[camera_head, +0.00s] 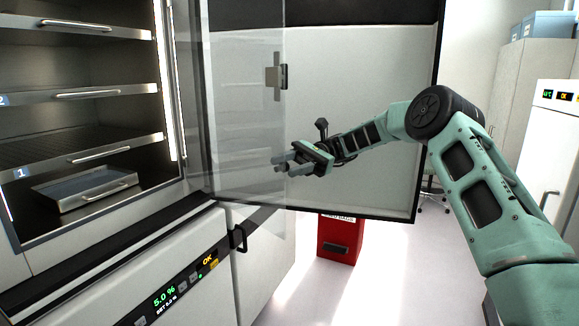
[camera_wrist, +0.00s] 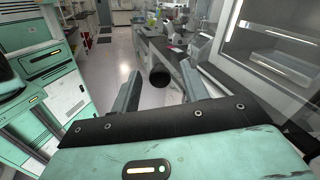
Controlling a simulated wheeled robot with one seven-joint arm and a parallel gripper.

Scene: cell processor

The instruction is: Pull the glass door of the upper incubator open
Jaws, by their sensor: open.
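The upper incubator (camera_head: 160,75) is at the left of the head view. Its shelved inside shows with no glass across most of the opening. Its clear glass door (camera_head: 235,125) stands swung outward, with a small metal latch (camera_head: 277,77) near its free edge. My gripper (camera_head: 279,163) is open and empty, below the latch and by the glass door's free edge. I cannot tell whether it touches the glass. In the wrist view my gripper's fingers (camera_wrist: 163,88) are spread, and incubator shelves (camera_wrist: 285,62) show at the right.
The solid outer door (camera_head: 350,110) stands wide open behind my arm. A lower unit (camera_head: 175,280) with a lit display is below the incubator. A red bin (camera_head: 339,240) stands on the floor under the outer door. In the wrist view, a bench (camera_wrist: 180,62) with equipment lies beyond open floor.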

